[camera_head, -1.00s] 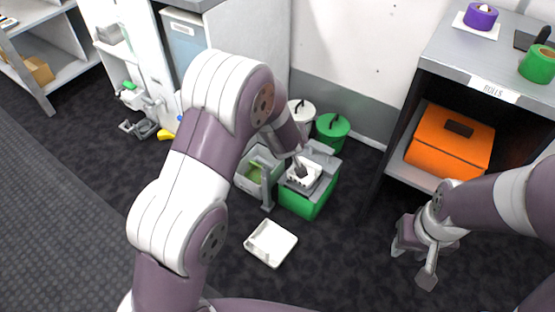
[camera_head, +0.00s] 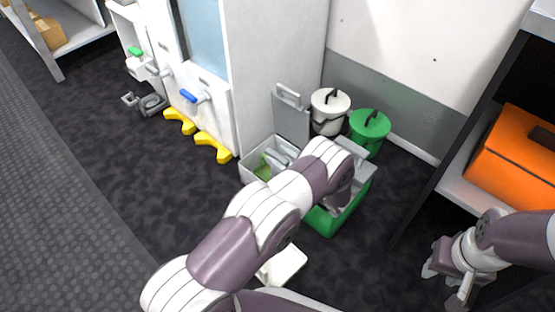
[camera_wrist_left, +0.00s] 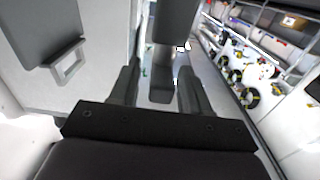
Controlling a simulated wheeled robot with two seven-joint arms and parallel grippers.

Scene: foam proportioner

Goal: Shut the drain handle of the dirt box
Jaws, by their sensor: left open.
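A pale open box (camera_head: 256,176) with something green inside stands on the floor at the middle, and I take it for the dirt box. My left gripper (camera_head: 277,160) is over this box, its fingers pointing left. In the left wrist view my left gripper (camera_wrist_left: 158,92) is open, with a grey bar (camera_wrist_left: 174,22) between and beyond its fingers. That bar may be the drain handle; I cannot tell whether it is touched. A grey panel with a loop handle (camera_head: 290,112) stands upright behind the box and shows in the left wrist view (camera_wrist_left: 55,40). My right gripper (camera_head: 448,278) is open and empty.
A green box (camera_head: 325,220) stands right of the pale box, partly behind my arm. A white bucket (camera_head: 329,112) and a green bucket (camera_head: 369,128) stand behind. A white tray (camera_head: 285,265) lies in front. A white cabinet (camera_head: 275,60) bounds the left.

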